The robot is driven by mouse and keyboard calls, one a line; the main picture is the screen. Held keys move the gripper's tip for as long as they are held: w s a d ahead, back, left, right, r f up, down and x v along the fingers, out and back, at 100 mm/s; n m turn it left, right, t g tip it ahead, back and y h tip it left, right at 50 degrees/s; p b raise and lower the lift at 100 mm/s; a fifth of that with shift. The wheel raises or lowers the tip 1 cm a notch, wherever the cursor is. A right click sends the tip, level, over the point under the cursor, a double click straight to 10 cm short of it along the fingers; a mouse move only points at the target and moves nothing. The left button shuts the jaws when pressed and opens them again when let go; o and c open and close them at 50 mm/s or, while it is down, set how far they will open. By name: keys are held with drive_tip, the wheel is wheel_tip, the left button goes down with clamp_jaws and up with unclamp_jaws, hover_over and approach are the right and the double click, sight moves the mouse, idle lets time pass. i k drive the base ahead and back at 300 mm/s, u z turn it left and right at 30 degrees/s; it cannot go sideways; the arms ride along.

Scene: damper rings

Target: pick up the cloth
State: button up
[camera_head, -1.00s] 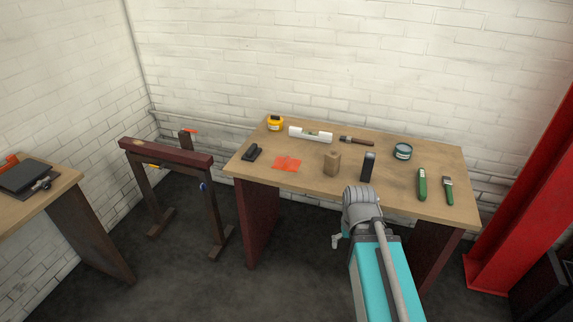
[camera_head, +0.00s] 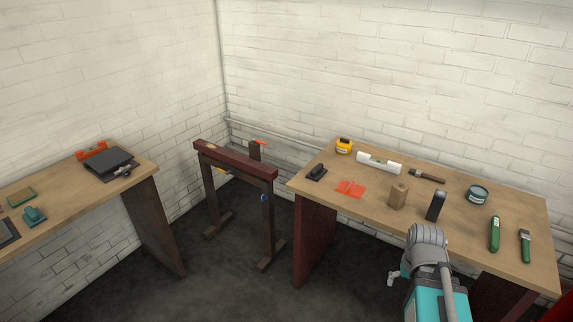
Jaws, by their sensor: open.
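The cloth (camera_head: 350,188) appears to be the flat orange-red piece with paler marks, lying on the left front part of the right workbench (camera_head: 325,203). Nothing covers it. My arm shows at the lower right, in front of the bench and to the right of the cloth. I cannot make out my gripper's fingers in this view. No part of my arm touches the cloth.
Near the cloth are a black tool (camera_head: 317,173), a wooden block (camera_head: 398,196) and a black upright object (camera_head: 436,206). A yellow tape measure (camera_head: 344,146) and a white level (camera_head: 379,163) lie behind. A sawhorse (camera_head: 235,160) stands left, with floor between benches.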

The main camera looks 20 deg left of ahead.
sight(352, 189)
drive_tip(key=k, duration=0.65)
drive_tip(key=z, duration=0.35)
drive_tip(key=i, duration=1.5)
drive_tip(key=u, duration=0.45)
